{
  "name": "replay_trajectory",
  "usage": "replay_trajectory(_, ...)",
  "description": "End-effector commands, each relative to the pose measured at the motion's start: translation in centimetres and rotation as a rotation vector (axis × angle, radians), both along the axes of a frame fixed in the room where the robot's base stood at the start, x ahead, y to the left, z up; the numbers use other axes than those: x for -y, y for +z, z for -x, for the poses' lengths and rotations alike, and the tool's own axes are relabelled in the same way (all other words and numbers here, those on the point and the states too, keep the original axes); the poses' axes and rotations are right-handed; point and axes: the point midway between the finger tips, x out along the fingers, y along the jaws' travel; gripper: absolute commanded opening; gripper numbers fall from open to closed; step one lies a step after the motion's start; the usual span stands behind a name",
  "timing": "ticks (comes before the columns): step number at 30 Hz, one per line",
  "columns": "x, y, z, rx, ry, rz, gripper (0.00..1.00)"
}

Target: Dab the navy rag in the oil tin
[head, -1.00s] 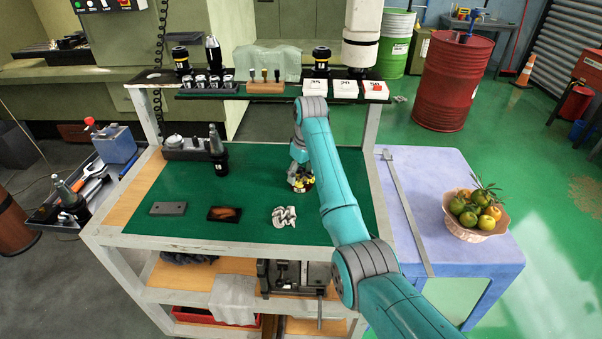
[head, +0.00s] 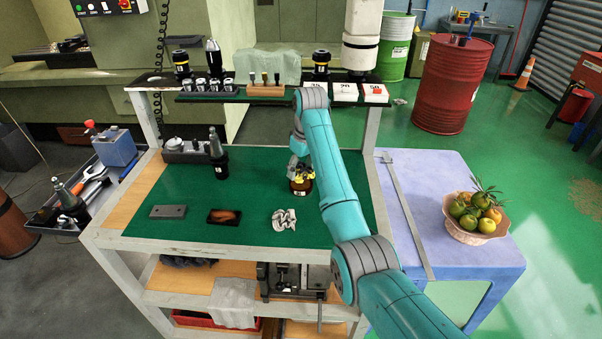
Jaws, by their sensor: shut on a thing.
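My gripper (head: 301,179), with yellow-marked fingers, is low over the right part of the green cart top. It is shut on a small round dark-brown container (head: 301,189) with a pale label; its fingers hide the upper part. I cannot tell whether the container touches the mat. A shallow black tin (head: 224,216) with an orange-brown inside lies at the front middle of the mat, left of my gripper; it looks like the oil tin. A dark bluish cloth (head: 188,261) lies on the shelf below; it may be the navy rag.
A grey block (head: 168,211) lies front left on the mat. A dark tool holder (head: 220,165) stands behind it. A raised rack (head: 225,94) with tools runs along the back. A blue side table (head: 450,250) with a fruit basket (head: 468,236) stands right. The mat's middle is clear.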

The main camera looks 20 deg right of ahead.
Motion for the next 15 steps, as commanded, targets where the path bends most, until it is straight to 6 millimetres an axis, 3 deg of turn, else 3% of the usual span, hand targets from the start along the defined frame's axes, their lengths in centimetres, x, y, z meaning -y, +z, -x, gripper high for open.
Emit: replay_trajectory(15, 0.0, 3.4, 0.0, 0.001, 0.000, 0.000, 0.37)
